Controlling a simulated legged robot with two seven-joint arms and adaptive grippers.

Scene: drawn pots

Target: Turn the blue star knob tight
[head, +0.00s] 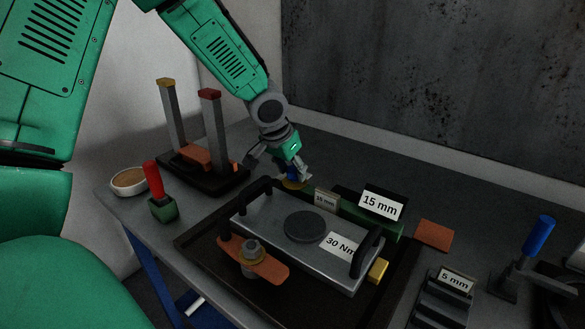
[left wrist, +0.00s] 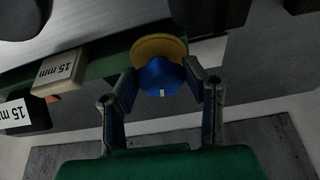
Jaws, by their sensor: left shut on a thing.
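The blue star knob (left wrist: 160,77) sits against a round yellow-brass disc (left wrist: 158,47) in the left wrist view. It has a small white mark on its face. In the head view the knob (head: 292,177) is mostly hidden behind my left gripper (head: 288,172), behind the metal plate. My left gripper's two fingers stand on either side of the knob in the left wrist view (left wrist: 162,84), shut on it. My right gripper does not show in either view.
The metal plate (head: 270,232) with black handles and a "30 Nm" label lies in front of the knob. Two posts (head: 212,130) rise left of my gripper. A red-handled tool (head: 153,180) stands farther left.

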